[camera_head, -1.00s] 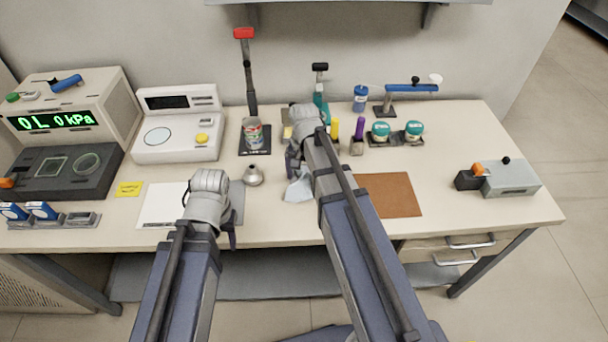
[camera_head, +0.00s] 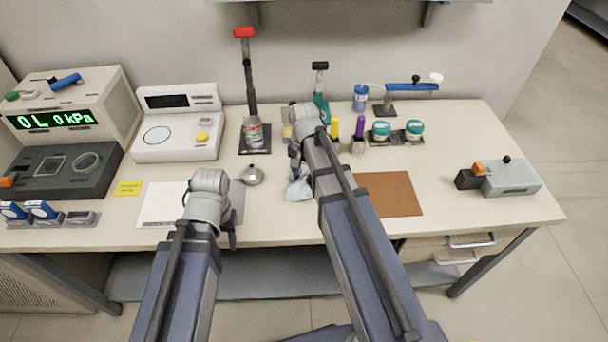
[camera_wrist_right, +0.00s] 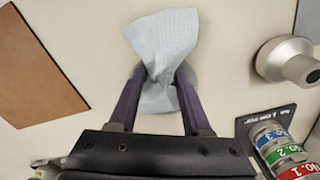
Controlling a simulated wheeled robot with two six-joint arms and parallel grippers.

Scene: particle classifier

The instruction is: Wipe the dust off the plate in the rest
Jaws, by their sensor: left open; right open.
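A pale blue cloth (camera_head: 299,190) lies crumpled on the table, partly hidden by my right arm. In the right wrist view the cloth (camera_wrist_right: 163,40) runs between the two purple fingers of my right gripper (camera_wrist_right: 160,75), which stands open around it. In the head view that gripper (camera_head: 294,165) is largely hidden by its own wrist. My left gripper (camera_head: 231,236) is open and empty at the table's front, by a grey surface (camera_head: 237,203). I cannot tell which thing is the plate in the rest, and I see no clear dust.
A metal funnel-shaped piece (camera_head: 252,175) stands left of the cloth, with stacked numbered cans (camera_head: 253,133) behind it. A brown mat (camera_head: 391,194) lies to the right. Teal-lidded jars (camera_head: 381,131) stand behind the mat. The table right of the mat is clear up to a grey box (camera_head: 511,178).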

